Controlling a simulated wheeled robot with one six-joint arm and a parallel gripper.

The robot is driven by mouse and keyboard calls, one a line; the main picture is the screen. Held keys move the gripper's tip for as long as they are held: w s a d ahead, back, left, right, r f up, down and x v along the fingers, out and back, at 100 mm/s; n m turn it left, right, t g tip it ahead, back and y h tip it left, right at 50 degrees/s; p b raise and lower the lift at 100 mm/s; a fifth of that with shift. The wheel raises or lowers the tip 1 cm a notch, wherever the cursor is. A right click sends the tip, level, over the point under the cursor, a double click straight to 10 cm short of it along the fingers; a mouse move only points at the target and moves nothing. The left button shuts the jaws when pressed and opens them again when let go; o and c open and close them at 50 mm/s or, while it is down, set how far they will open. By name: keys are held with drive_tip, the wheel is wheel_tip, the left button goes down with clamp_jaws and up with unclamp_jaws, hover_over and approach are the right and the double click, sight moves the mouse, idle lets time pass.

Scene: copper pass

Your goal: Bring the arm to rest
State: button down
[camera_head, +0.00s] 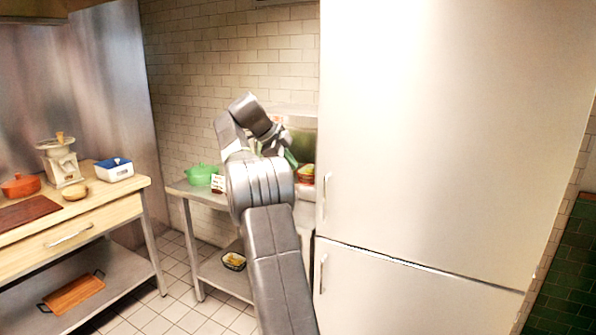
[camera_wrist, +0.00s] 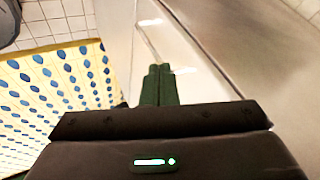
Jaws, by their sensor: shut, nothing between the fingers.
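My arm rises in the middle of the head view, bent at its top, in front of the steel side table (camera_head: 180,188). My gripper shows in the wrist view (camera_wrist: 160,72), with its two dark green fingers together and nothing between them. In the head view the gripper is mostly hidden behind my arm links. In the wrist view the fingers point toward a pale, smooth surface with a handle (camera_wrist: 150,22), which looks like the fridge front.
A tall white fridge (camera_head: 430,130) stands close on the right. A green pot (camera_head: 202,174) and small sign (camera_head: 218,183) are on the side table, a bowl (camera_head: 233,261) below. A wooden counter (camera_head: 110,190) stands left. Tiled floor (camera_head: 180,290) is free between.

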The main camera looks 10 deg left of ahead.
drive_tip(key=shift+s+a+r, duration=0.1)
drive_tip(key=shift+a+r, duration=0.1)
drive_tip(key=shift+r, duration=0.05)
drive_tip(key=w+r+p+x, duration=0.1)
drive_tip(key=x, duration=1)
drive_tip(key=shift+w+d+f, duration=0.15)
drive_tip(key=shift+w+d, duration=0.2)
drive_tip(key=shift+d, duration=0.1)
